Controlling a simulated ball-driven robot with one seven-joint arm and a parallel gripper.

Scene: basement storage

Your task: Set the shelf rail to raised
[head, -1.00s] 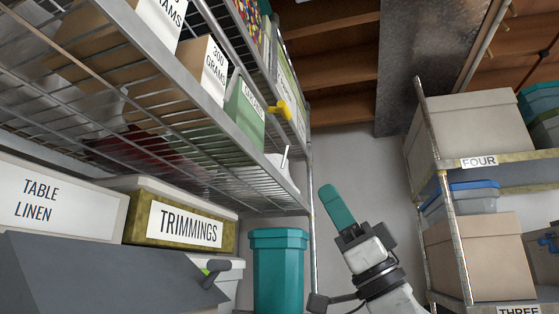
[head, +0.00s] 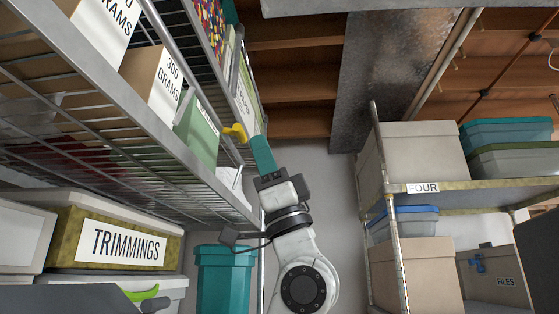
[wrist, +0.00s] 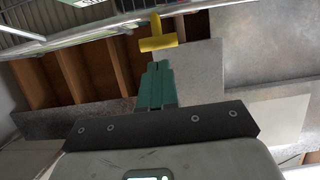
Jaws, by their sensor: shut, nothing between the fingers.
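A yellow T-shaped handle (head: 235,131) sticks out at the far end of the upper wire shelf, by a metal rail (head: 172,52) that runs along the shelf's front. How the handle joins the rail is not clear. The handle also shows in the wrist view (wrist: 158,43), just beyond my fingertips. My gripper (head: 260,142) has teal fingers, which are shut and empty. They point up, just right of and slightly below the handle in the head view. In the wrist view, the gripper (wrist: 156,68) shows a small gap to the handle.
The wire shelf (head: 110,95) holds a 300 grams box (head: 153,86) and a green box (head: 197,132) close to the handle. Below are a trimmings box (head: 122,243) and a teal bin (head: 223,280). A second rack (head: 440,195) stands right. Open space lies between the racks.

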